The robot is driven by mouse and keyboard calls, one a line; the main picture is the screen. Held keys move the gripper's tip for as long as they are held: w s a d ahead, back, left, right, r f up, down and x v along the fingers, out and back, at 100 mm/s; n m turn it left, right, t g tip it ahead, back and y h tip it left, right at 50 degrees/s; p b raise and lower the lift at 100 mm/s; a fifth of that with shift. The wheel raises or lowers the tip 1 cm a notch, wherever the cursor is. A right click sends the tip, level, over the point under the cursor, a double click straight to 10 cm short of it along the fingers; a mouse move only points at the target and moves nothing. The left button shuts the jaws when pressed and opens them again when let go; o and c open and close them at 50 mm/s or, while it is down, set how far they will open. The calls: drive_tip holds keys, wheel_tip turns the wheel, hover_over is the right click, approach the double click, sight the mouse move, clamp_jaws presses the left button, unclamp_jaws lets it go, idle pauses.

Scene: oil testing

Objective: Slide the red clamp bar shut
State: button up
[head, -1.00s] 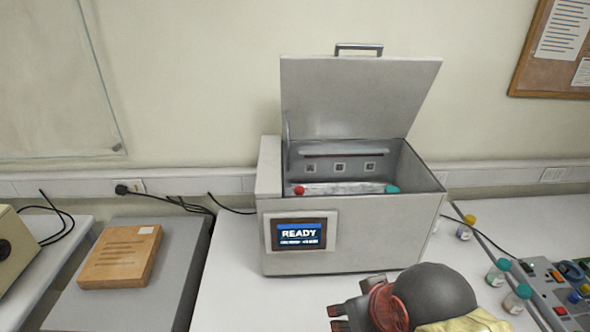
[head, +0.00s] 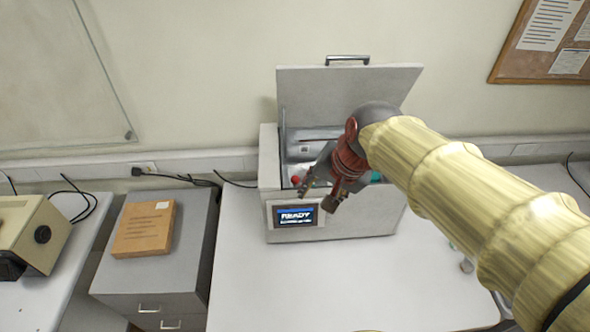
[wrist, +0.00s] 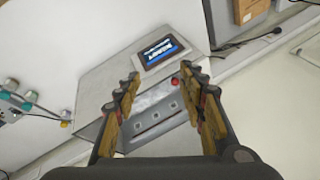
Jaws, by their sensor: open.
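The grey tester box (head: 384,222) stands on the white bench with its lid (head: 340,95) raised. A red end piece (head: 295,181) shows inside the left of the chamber and a teal end piece (head: 376,176) at the right. My gripper (head: 318,196) is over the front of the open chamber and hides much of its middle. In the wrist view my gripper (wrist: 163,76) is open and empty, with the red piece (wrist: 175,81) between the fingers, farther off. I cannot clearly make out the red clamp bar; I cannot tell whether it is shut.
The screen (head: 295,215) on the box's front reads READY. A brown package (head: 145,230) lies on the grey cabinet (head: 195,235) at the left. The bench in front of the box is clear. Small bottles (wrist: 12,84) show at the left of the wrist view.

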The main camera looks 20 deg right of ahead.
drive_tip(key=w+f+m+y, duration=0.1)
drive_tip(key=w+f+m, duration=0.5)
drive_tip(key=w, duration=0.6)
drive_tip(key=m+y, duration=0.1)
drive_tip(key=m, duration=0.8)
hover_over(297, 177)
drive_tip(key=s+d, duration=0.2)
drive_tip(key=s, duration=0.1)
wheel_tip(297, 177, down, 9)
drive_tip(key=shift+w+a+f+g, duration=0.35)
drive_tip(key=shift+w+f+g, duration=0.2)
drive_tip(key=shift+f, duration=0.1)
drive_tip(key=x, duration=0.6)
drive_tip(key=shift+w+a+f+p, duration=0.15)
drive_tip(key=shift+w+f+p, duration=0.05)
drive_tip(key=shift+f+p, duration=0.15)
drive_tip(key=shift+r, duration=0.1)
drive_tip(key=c, duration=0.4)
clamp_jaws()
